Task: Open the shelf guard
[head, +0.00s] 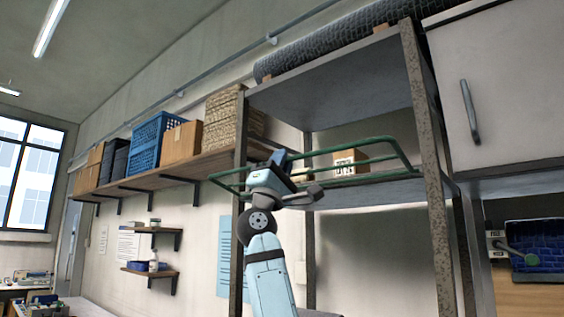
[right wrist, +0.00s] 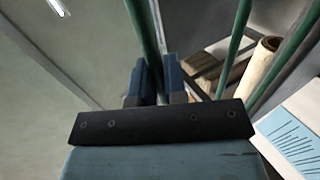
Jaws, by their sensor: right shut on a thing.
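The shelf guard (head: 400,152) is a frame of thin green bars across the front of a metal shelf's middle board (head: 385,192). Its left end sticks out past the left post. My right gripper (head: 283,160) is at the guard's left part, with the arm reaching up from below. In the right wrist view, the blue fingers of my right gripper (right wrist: 158,80) are shut on a green bar of the guard (right wrist: 146,35). More green bars run to the right there. My left gripper is in neither view.
A small cardboard box (head: 345,162) stands on the shelf board behind the guard. The speckled right post (head: 428,120) and left post (head: 239,140) flank it. A wall shelf (head: 160,170) with crates and boxes is at left; a white cabinet (head: 510,90) is at right.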

